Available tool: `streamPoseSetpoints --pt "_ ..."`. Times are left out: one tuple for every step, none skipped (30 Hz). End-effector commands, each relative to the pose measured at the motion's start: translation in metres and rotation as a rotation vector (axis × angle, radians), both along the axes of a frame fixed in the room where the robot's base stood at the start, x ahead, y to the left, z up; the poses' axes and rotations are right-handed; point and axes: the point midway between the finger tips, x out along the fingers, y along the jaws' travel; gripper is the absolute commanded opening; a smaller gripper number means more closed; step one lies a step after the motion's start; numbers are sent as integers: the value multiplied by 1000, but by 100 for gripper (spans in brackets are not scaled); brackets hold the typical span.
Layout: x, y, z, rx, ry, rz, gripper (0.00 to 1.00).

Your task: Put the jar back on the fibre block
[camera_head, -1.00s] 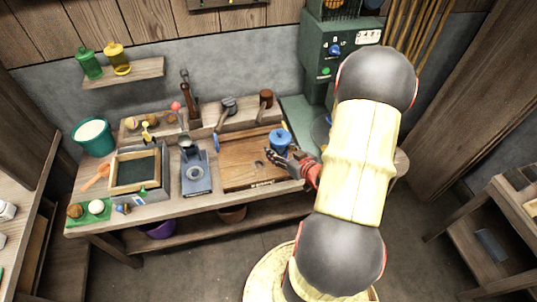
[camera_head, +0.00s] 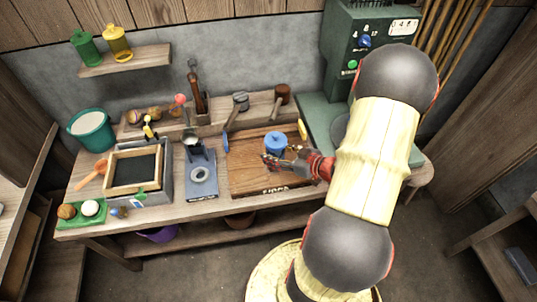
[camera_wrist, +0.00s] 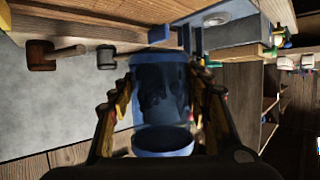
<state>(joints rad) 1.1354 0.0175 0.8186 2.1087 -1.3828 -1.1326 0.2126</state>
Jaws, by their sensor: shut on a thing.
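The blue jar (camera_head: 275,141) with a knobbed lid shows above the far middle of the brown fibre block (camera_head: 245,178), which has lettering on its front edge. I cannot tell whether the jar touches the block. My gripper (camera_head: 272,160) reaches in from the right and is shut on the jar. In the wrist view, the jar (camera_wrist: 160,95) sits between the two fingers of my gripper (camera_wrist: 160,100), dark blue and translucent-looking.
A blue-grey stand (camera_head: 201,180) with a ring is left of the block. A framed dark tray (camera_head: 132,170) and a teal bucket (camera_head: 92,134) are further left. A green machine (camera_head: 365,45) stands behind right. A mallet (camera_head: 281,95) leans on the back ledge.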

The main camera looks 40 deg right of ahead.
Motion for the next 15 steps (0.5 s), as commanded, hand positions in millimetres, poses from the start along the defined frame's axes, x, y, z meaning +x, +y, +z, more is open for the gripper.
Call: streamPoseSetpoints --pt "10 -5 -9 -1 -1 4 10" --pt "16 -9 -12 -1 -1 3 10" --pt "23 -13 -16 -2 -1 3 10" --pt "29 -16 -19 -3 -1 3 10" --pt "35 -20 -22 -1 -1 3 10" --pt "43 -25 -26 -1 -2 2 10" --pt "48 -28 -29 -2 -2 2 10" --pt "54 -32 -32 -2 -1 2 10" --pt "61 -36 -36 -1 -1 2 10" --pt "66 -39 -41 0 -1 1 10" --pt "69 -41 -48 1 0 1 10" --pt "74 -44 -55 1 0 0 10" --pt "77 -46 -60 2 0 -1 10" --pt "80 -48 -64 1 0 0 10" --pt "84 -51 -69 0 -1 0 10"
